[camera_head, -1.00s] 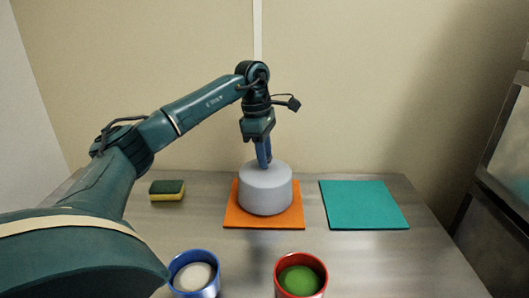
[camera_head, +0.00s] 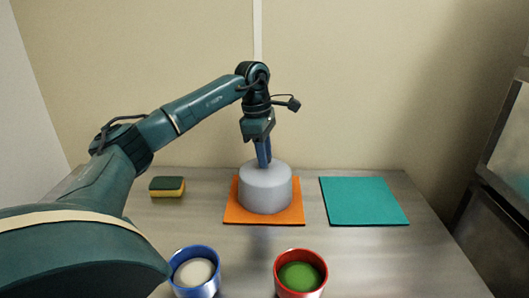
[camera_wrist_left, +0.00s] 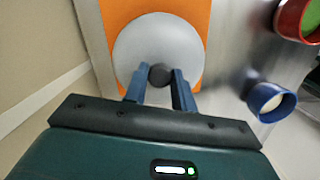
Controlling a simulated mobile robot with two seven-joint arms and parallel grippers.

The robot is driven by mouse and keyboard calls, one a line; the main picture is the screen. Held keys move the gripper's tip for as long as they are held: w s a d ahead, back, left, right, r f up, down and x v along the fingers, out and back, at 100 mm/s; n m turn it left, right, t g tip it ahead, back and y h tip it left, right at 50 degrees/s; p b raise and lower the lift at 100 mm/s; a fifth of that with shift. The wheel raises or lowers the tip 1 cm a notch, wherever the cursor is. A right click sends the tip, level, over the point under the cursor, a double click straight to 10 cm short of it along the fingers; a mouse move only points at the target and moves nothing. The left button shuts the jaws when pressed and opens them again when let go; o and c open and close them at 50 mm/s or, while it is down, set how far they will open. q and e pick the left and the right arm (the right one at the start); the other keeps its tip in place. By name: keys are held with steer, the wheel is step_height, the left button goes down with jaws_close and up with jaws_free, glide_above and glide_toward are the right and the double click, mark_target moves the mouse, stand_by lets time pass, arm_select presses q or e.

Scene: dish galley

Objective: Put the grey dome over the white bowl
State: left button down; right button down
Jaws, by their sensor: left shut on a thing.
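The grey dome (camera_head: 265,188) stands upright on the orange mat (camera_head: 235,216). My left gripper (camera_head: 263,162) is above it, pointing down with its blue fingers at the dome's top. In the left wrist view the fingers (camera_wrist_left: 162,82) are shut on the dark knob (camera_wrist_left: 159,73) at the middle of the dome (camera_wrist_left: 158,40). No white bowl shows in either view. I cannot see what is under the dome. My right gripper is not in view.
A teal mat (camera_head: 363,201) lies bare to the right. A green and yellow sponge (camera_head: 167,187) lies to the left. In front stand a blue cup (camera_head: 212,280) with something white inside and a red cup (camera_head: 303,289) with something green inside.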

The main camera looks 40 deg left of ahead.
arm_select(q)
steer(key=c, duration=1.1)
jaws_free()
steer(key=shift+r, duration=0.1)
steer(key=shift+s+a+r+p, duration=0.15)
steer(key=shift+a+r+p, duration=0.15)
steer(key=shift+r, duration=1.85)
steer(key=shift+s+a+r+p, duration=0.15)
steer(key=shift+a+r+p, duration=0.2)
steer(key=shift+r, duration=1.75)
steer(key=shift+s+a+r+p, duration=0.15)
steer(key=shift+a+r+p, duration=0.15)
steer(key=shift+r, duration=1.85)
